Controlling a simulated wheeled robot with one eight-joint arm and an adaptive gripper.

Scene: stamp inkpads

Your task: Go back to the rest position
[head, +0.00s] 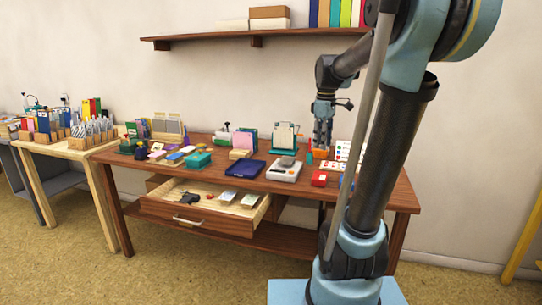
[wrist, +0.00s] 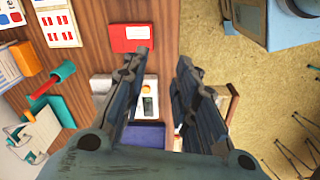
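My gripper (head: 322,136) hangs above the right part of the wooden table (head: 225,150), fingers pointing down. In the wrist view my gripper (wrist: 163,62) has its two dark fingers spread apart with nothing between the tips. Below the fingers lie a red pad (wrist: 130,32), a pale device with a small display (wrist: 101,84) and a dark blue pad (wrist: 146,136). In the head view the red pad (head: 319,179), the pale device (head: 284,170) and the blue pad (head: 245,168) lie along the table's front half.
An open drawer (head: 195,224) holding small items juts out below the tabletop. Behind the pads stand a green-framed stand (head: 284,138) and an orange box (head: 320,153). A wall shelf (head: 255,34) hangs above. A second table (head: 70,148) stands left. The floor in front is clear.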

